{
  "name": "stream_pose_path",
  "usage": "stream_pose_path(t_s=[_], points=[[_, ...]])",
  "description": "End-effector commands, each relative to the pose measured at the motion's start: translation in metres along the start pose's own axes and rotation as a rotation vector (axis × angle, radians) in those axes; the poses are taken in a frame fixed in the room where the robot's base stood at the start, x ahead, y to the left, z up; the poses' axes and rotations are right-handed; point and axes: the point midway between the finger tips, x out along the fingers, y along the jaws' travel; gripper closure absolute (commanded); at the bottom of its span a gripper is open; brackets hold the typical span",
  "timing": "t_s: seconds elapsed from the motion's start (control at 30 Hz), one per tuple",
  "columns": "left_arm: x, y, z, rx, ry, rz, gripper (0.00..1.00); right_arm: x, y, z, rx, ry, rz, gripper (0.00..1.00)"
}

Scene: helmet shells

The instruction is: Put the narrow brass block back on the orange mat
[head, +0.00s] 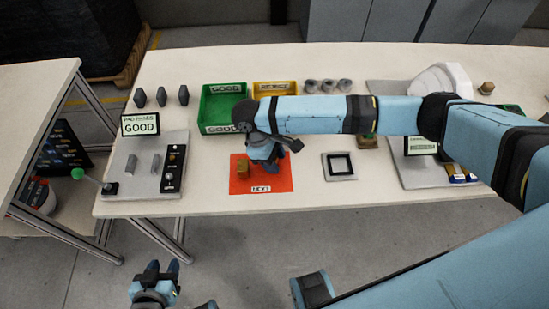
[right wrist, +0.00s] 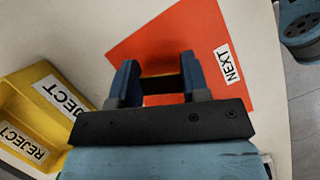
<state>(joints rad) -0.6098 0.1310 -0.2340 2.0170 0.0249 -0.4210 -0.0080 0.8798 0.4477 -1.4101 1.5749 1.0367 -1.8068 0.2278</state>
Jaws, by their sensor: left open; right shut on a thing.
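The orange mat (head: 282,180) lies near the table's front edge, with a NEXT label; it fills the middle of the right wrist view (right wrist: 185,40). The narrow brass block (head: 242,168) shows at the mat's left part, beside my right gripper (head: 262,160). In the right wrist view, the block (right wrist: 160,84) sits between the two fingers of my right gripper (right wrist: 160,80), which is shut on it. Its lower part is hidden, so I cannot tell whether it touches the mat. My left gripper (head: 163,268) is open and empty, in front of the table and lower left.
A green GOOD tray (head: 222,128) and a yellow REJECT tray (head: 290,88) stand behind the mat. A grey panel with a GOOD sign (head: 140,125) is left. A black-framed square plate (head: 340,166) lies right of the mat. My right arm crosses above the table.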

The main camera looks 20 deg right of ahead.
Motion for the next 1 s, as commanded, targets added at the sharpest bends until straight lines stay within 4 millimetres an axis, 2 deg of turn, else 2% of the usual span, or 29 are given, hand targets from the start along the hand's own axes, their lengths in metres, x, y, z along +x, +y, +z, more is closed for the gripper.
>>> stream_pose_path(t_s=[0.17, 0.2, 0.3, 0.57, 0.67, 0.77, 1.0], points=[[-0.001, 0.0, -0.002, 0.0, 0.001, 0.0, 0.57, 0.002, 0.0, -0.001, 0.0, -0.001, -0.001, 0.92], [-0.001, 0.0, -0.002, 0.001, 0.001, 0.0, 0.57, 0.003, 0.0, -0.001, 0.0, -0.001, -0.001, 0.51], [-0.001, 0.0, -0.001, 0.001, 0.002, 0.0, 0.57, 0.003, 0.0, -0.001, 0.0, -0.001, -0.001, 0.32], [0.0, 0.0, -0.001, 0.001, 0.001, 0.0, 0.57, 0.002, 0.0, -0.001, 0.0, 0.0, 0.0, 0.32], [0.0, 0.0, 0.0, 0.0, 0.0, 0.0, 0.57, -0.005, 0.0, 0.0, 0.0, 0.002, 0.0, 0.32], [-0.001, 0.0, -0.001, 0.0, 0.0, 0.0, 0.57, -0.02, 0.0, 0.0, -0.001, 0.003, 0.0, 0.32], [-0.002, 0.0, -0.002, 0.002, 0.002, 0.0, 0.57, -0.072, 0.0, 0.0, -0.001, 0.003, 0.0, 0.32]])
